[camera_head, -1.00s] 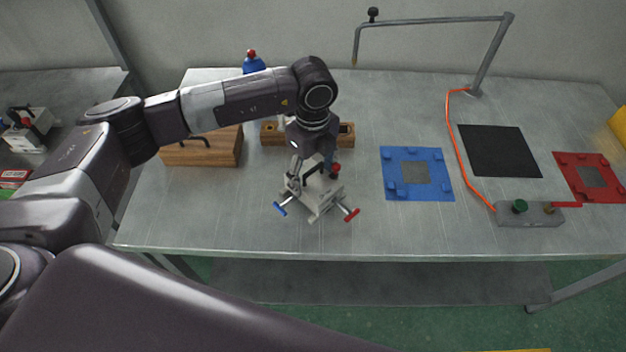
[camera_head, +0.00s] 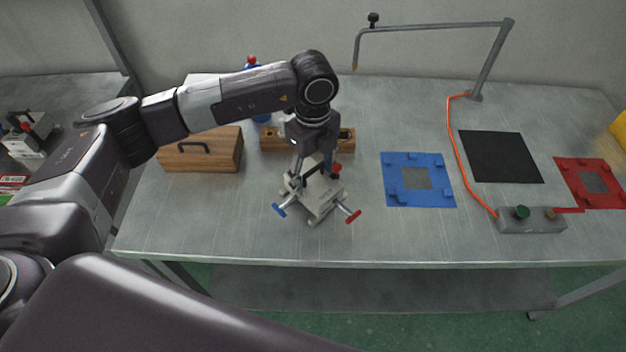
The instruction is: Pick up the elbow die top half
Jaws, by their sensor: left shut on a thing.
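The elbow die (camera_head: 316,196) is a light grey metal block with a black handle on top, a blue-handled screw at its lower left and a red-handled screw at its lower right. It is at the middle left of the metal table (camera_head: 250,235). My left gripper (camera_head: 314,166) points down over the die and is shut on the black handle of the top half. The gripper partly hides the handle. I cannot tell whether the top half is apart from the lower part. My right gripper is not in view.
A wooden box (camera_head: 200,155) and a wooden block (camera_head: 275,140) stand behind and left. A blue fixture (camera_head: 440,190), a black mat (camera_head: 500,157), a red fixture (camera_head: 592,205) and a grey control box (camera_head: 532,226) with an orange hose lie right. The table's front is clear.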

